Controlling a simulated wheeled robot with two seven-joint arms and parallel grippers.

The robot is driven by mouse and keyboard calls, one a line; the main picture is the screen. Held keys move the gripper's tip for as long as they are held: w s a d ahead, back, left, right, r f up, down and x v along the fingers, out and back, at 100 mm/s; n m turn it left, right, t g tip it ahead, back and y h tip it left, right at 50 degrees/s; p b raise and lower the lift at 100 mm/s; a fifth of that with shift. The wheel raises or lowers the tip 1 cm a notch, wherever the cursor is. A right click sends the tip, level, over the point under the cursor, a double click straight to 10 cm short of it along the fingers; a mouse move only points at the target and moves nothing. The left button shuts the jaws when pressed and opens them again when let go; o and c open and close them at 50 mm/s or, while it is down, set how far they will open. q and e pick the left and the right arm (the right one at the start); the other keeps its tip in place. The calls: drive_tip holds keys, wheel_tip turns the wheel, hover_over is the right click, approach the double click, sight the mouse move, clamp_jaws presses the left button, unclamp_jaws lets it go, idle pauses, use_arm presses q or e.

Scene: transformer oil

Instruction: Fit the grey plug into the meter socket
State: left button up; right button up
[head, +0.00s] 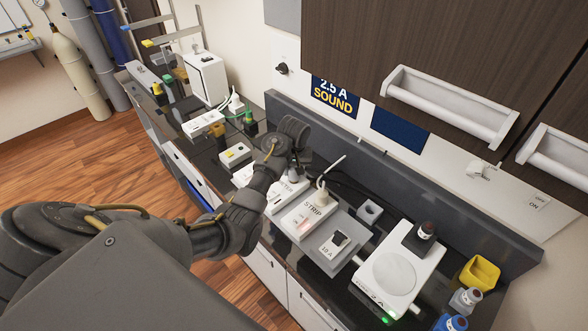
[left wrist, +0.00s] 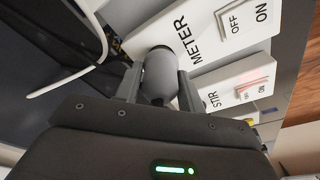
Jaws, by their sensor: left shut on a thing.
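My left gripper (head: 298,158) is over the meter box (head: 276,205), and the arm hides part of that box in the head view. In the left wrist view the fingers (left wrist: 159,88) are shut on the grey plug (left wrist: 158,76), a rounded grey body. The plug's far end is beside the METER lettering on the white meter box (left wrist: 212,25), which has an OFF/ON switch. The meter socket is hidden behind the plug, so I cannot tell whether the plug is in it. My right gripper is not in view.
A second socket box (head: 300,226) with a red-lit switch and white plug stands right beside the meter box. Further right are a grey 10 A box (head: 337,243), a white stirrer plate (head: 405,270) and a yellow container (head: 480,273). A white cable (left wrist: 72,82) runs left of the plug.

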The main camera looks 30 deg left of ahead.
use_arm(q)
drive_tip(key=shift+f, duration=0.75)
drive_tip(key=o, duration=1.1)
drive_tip(key=shift+r, duration=0.1)
drive_tip(key=r+b, duration=0.1)
drive_tip(key=r, duration=0.1)
drive_tip(key=r+b, duration=0.1)
drive_tip(key=r, duration=0.2)
drive_tip(key=s+r, duration=0.1)
drive_tip(key=r, duration=0.2)
drive_tip(key=shift+d+b, duration=0.35)
drive_tip(key=shift+b, duration=0.05)
drive_tip(key=shift+s+r+p, duration=0.1)
drive_tip(key=shift+r+p, duration=0.75)
drive_tip(key=shift+p, duration=0.1)
drive_tip(key=shift+s+r+p, duration=0.15)
drive_tip(key=shift+r+p, duration=0.15)
drive_tip(key=shift+r, duration=0.15)
